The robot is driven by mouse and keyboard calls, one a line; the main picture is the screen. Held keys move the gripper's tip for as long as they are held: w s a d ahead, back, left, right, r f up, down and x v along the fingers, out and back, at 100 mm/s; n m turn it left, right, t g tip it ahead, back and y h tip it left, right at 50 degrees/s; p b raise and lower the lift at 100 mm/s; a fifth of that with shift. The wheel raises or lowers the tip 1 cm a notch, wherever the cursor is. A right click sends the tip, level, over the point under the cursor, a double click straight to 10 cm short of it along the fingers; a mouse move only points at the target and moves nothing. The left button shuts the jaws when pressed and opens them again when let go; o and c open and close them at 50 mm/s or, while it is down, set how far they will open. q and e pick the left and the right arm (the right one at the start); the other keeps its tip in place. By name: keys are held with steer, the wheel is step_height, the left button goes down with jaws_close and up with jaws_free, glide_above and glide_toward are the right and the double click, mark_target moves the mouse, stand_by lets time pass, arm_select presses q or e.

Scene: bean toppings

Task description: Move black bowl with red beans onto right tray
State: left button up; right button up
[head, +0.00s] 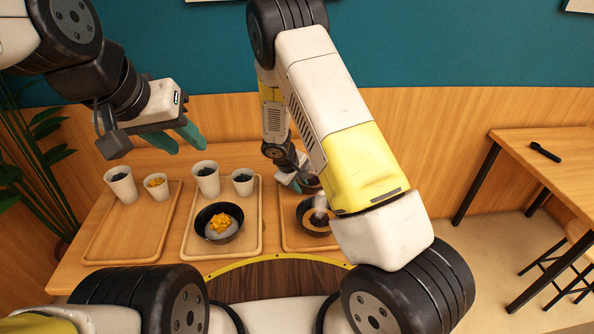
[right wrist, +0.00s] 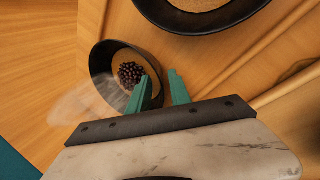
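A small black bowl (right wrist: 97,70) holding dark round beans (right wrist: 130,73) is in the right wrist view; in the head view its dark rim (head: 313,182) shows partly behind my right arm. My right gripper (right wrist: 162,85) is open at the bowl's near right side, one teal finger over the inside and the other outside the rim. In the head view my right gripper (head: 294,183) is small and partly hidden. The right tray (head: 290,236) carries a larger black bowl (head: 303,224) with pale and brown contents. My left gripper (head: 184,142) is open and empty, raised above the table's back left.
The middle tray (head: 192,243) holds a black bowl with yellow topping (head: 219,222) and two cups. The left tray (head: 110,245) holds two cups at its back and is bare in front. My right arm hides the table's right part. A side table (head: 560,170) stands right.

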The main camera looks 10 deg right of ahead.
steer(key=s+d+r+m+y, duration=0.15)
steer(key=s+r, duration=0.25)
steer(key=r, duration=0.5)
steer(key=s+d+r+m, duration=0.15)
steer(key=s+r, duration=0.25)
steer(key=r, duration=0.5)
steer(key=s+d+r+m+y, duration=0.15)
steer(key=s+r, duration=0.25)
steer(key=r, duration=0.5)
steer(key=s+r+m+t+y, duration=0.1)
steer(key=s+r+m, duration=0.1)
steer(key=s+r, duration=0.3)
steer(key=s+d+r+m+t+y, duration=0.1)
steer(key=s+r, duration=0.4)
steer(key=s, duration=0.6)
steer(key=shift+s+r+m+t+y, duration=0.3)
steer(key=shift+s+m+y, duration=0.1)
steer(key=shift+m, duration=0.05)
